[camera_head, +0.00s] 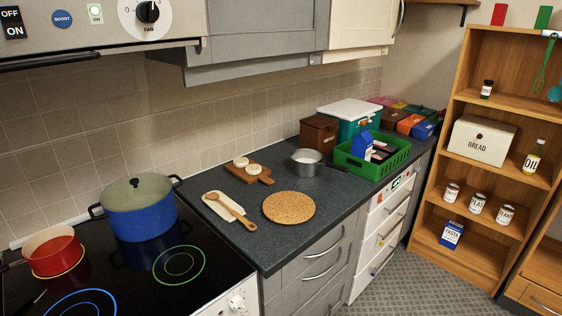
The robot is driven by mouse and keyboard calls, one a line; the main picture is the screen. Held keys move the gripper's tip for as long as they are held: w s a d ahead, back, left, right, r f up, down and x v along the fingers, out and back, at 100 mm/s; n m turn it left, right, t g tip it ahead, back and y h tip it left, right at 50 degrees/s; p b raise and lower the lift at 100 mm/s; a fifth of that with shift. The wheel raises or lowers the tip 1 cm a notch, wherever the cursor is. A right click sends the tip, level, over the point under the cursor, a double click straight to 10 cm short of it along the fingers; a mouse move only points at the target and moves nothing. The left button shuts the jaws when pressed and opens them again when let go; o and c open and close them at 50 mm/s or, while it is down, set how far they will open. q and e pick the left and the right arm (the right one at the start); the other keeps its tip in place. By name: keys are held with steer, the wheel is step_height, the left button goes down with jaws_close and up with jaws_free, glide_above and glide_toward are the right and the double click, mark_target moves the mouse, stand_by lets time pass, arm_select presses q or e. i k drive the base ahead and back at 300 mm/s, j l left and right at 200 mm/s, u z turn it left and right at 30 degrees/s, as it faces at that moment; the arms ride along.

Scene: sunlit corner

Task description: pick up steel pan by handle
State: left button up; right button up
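A small steel pan (306,163) stands upright on the dark worktop, left of the green crate. Its dark handle (337,168) points right and slightly away from the worktop's back wall, close to the crate's near side. Whether the handle touches the crate cannot be told. Neither of my grippers shows in the head view.
A green crate (398,160) with cartons is right of the pan. A round cork mat (289,207), wooden spoon (232,211) and board (249,174) lie to its left. A blue pot (140,212) and red pan (53,254) stand on the black hob. Cabinets (265,35) overhang the worktop.

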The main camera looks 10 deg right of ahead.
mark_target(319, 167)
steer(key=i+l+u, duration=0.1)
steer(key=l, duration=0.3)
steer(key=i+l+u, duration=0.1)
steer(key=l, duration=0.3)
steer(key=i+l+u, duration=0.1)
steer(key=i+l, duration=0.15)
steer(key=l, duration=0.2)
steer(key=i+l+u, duration=0.15)
steer(key=l, duration=0.3)
steer(key=l+u, duration=0.1)
steer(key=l, duration=0.35)
steer(key=i, duration=0.05)
